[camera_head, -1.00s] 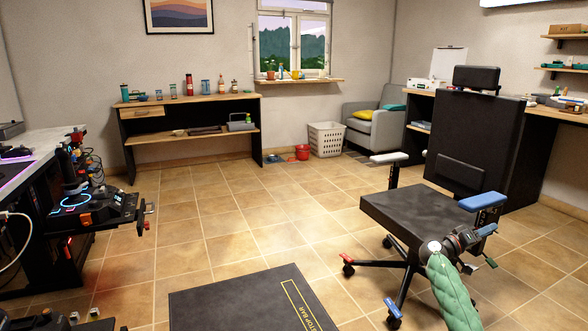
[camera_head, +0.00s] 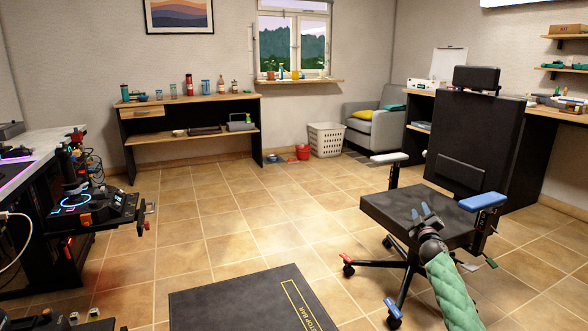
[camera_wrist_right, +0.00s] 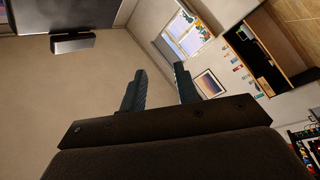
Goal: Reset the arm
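My right gripper (camera_head: 424,213) shows in the head view at the end of my green-sleeved right arm (camera_head: 452,288). It is in front of the black chair (camera_head: 400,212) in the picture and points up and away. In the right wrist view my right gripper (camera_wrist_right: 158,88) has its two fingers apart, with nothing between them. The wrist view is rolled sideways and shows the wall and window. My left gripper is not seen in either view.
The chair's blue armrest (camera_head: 483,201) is just right of my right gripper. A desk with a joystick panel (camera_head: 85,207) stands at the left. A black mat (camera_head: 235,300) lies at the front. The tiled floor (camera_head: 240,220) in the middle is clear.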

